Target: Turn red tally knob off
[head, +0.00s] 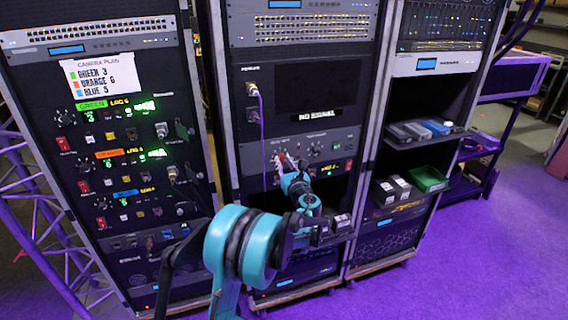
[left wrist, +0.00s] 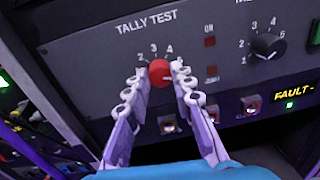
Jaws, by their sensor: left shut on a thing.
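The red tally knob (left wrist: 160,73) sits on the grey panel marked TALLY TEST (left wrist: 190,50) in the left wrist view. Its white mark points to the right side of the dial, though the fingers hide part of the scale. My left gripper (left wrist: 159,78) is shut on the knob, one finger on each side. In the head view my left gripper (head: 290,168) reaches the panel in the middle rack, and the knob is hidden behind it. My right gripper is not in view.
A black knob (left wrist: 269,44) with its own number scale is to the right on the panel. A FAULT label (left wrist: 294,93) with a green light is at right. A camera plan sheet (head: 102,73) is on the left rack.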

